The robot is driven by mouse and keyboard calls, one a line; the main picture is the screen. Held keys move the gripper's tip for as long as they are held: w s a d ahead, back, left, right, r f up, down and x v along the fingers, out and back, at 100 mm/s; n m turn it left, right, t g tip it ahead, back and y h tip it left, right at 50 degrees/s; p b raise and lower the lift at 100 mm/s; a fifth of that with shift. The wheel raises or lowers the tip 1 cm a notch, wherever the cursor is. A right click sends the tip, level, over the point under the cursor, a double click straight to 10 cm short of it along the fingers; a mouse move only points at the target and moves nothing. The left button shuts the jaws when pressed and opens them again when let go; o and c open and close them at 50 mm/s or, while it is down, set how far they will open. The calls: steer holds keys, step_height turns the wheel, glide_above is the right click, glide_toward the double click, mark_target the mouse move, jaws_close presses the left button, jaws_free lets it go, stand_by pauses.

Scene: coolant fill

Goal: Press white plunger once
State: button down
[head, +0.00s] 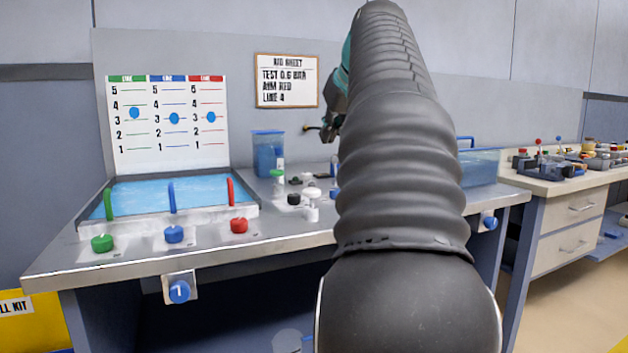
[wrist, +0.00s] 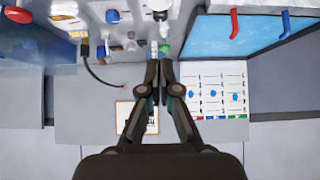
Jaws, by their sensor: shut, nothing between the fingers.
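The white plunger (head: 312,194) stands upright on the metal bench, right of the small black knobs, with its round cap up. In the wrist view a white round cap, likely the same plunger (wrist: 159,6), is cut by the top edge. My arm hides part of the bench right of the plunger.
A green-capped bottle (head: 278,182) and black knobs (head: 294,199) stand close left of the plunger. A blue-filled clear container (head: 268,153) is behind. Green (head: 102,243), blue (head: 174,234) and red (head: 239,225) knobs line the front. A dark hose (wrist: 95,72) hangs at the wall.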

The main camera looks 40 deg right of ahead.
steer(key=shift+f, duration=0.1)
steer(key=b, duration=0.2)
glide_above(315, 191)
step_height(315, 191, down, 8)
steer(key=shift+w+r, duration=0.15)
steer(key=shift+r, duration=0.1)
step_height(315, 191, down, 2)
steer(key=shift+f, duration=0.1)
steer(key=shift+f+b, duration=0.3)
steer(key=shift+f, duration=0.35)
steer(key=shift+f+b, duration=0.9)
steer(key=shift+f, duration=0.65)
